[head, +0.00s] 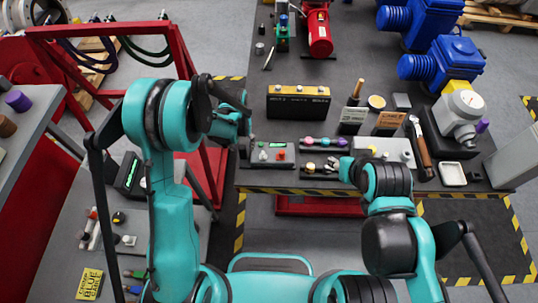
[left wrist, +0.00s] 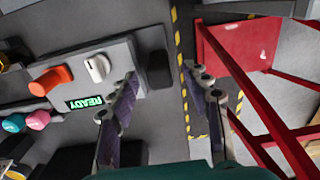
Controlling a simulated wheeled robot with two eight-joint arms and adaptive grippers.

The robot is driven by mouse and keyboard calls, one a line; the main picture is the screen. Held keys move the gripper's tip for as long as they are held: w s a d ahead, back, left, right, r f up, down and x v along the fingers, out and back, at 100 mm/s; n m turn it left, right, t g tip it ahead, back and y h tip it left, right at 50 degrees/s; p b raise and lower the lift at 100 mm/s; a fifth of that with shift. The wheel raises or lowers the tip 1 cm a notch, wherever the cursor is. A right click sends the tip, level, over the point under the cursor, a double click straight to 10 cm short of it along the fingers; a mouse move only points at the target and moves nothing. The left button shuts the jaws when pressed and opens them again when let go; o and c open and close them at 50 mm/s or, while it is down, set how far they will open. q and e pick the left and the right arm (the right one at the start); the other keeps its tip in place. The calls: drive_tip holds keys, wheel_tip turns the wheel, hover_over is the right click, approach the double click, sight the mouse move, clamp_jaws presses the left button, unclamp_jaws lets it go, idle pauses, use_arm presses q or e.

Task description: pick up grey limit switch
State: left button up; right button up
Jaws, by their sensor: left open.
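A small dark grey block, which looks like the grey limit switch (left wrist: 160,69), lies near the striped table edge, beside a grey control box. My left gripper (left wrist: 160,77) is open, with one finger on each side of the block as seen in the left wrist view. I cannot tell the height of the fingertips above it. In the head view my left wrist (head: 232,115) hangs over the left end of the table, and the block is not clearly visible there. My right arm reaches over the front of the table, but its fingers are hidden.
The control box (left wrist: 78,78) has a red knob, a white knob and a green READY display; it also shows in the head view (head: 268,155). A red frame (left wrist: 250,60) stands beyond the striped edge. A black-and-yellow case (head: 298,102) stands behind the control box.

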use_arm(q)
drive_tip(key=shift+f, duration=0.85)
clamp_jaws()
drive_tip(key=shift+r, duration=0.1)
